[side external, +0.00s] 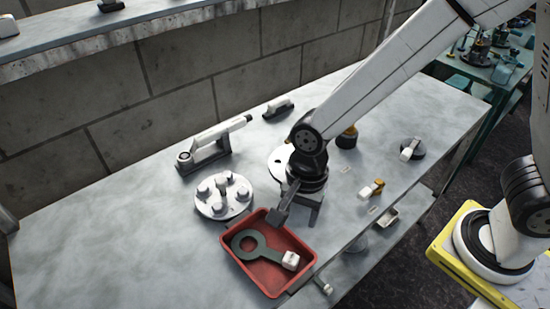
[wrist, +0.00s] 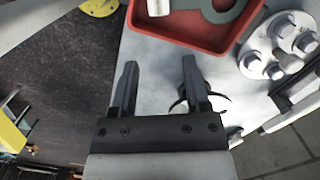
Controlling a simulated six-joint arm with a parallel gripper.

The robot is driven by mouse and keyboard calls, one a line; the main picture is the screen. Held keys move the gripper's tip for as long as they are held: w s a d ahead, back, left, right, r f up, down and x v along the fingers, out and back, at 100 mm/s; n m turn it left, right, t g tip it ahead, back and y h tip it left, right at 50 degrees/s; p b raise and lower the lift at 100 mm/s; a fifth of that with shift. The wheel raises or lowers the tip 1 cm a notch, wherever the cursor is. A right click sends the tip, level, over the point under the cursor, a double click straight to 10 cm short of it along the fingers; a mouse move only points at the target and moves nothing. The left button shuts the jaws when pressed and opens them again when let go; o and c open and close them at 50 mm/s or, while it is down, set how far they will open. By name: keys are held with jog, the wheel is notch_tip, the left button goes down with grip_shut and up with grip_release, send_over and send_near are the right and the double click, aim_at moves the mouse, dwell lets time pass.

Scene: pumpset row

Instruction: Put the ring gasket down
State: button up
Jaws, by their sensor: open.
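The ring gasket (side external: 270,252) is a flat dark green ring with a straight tab. It lies in the red tray (side external: 254,281), and a white block (side external: 291,260) sits at the end of its tab. In the wrist view, part of the gasket (wrist: 222,17) shows at the top edge inside the tray (wrist: 185,36). My gripper (side external: 297,218) is beside the tray's back right corner, above the table. In the wrist view, my gripper (wrist: 158,66) has its fingers apart with nothing between them.
A round flange with several bolts (side external: 222,196) stands behind the tray. A pale disc (side external: 278,160) is partly hidden behind my gripper. A grey and white fixture (side external: 213,145), a yellow-and-white part (side external: 371,189) and a dark bottle (side external: 347,138) stand nearby. The table's left side is clear.

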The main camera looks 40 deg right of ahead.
jog(key=d+r+n+t+h, duration=0.1)
jog(key=d+r+n+t, duration=0.1)
jog(key=d+n, duration=1)
jog(key=d+t, duration=0.1)
jog(key=d, duration=0.6)
jog(key=shift+w+d+r, duration=0.2)
jog(key=shift+w+r, duration=0.05)
jog(key=shift+w, duration=0.05)
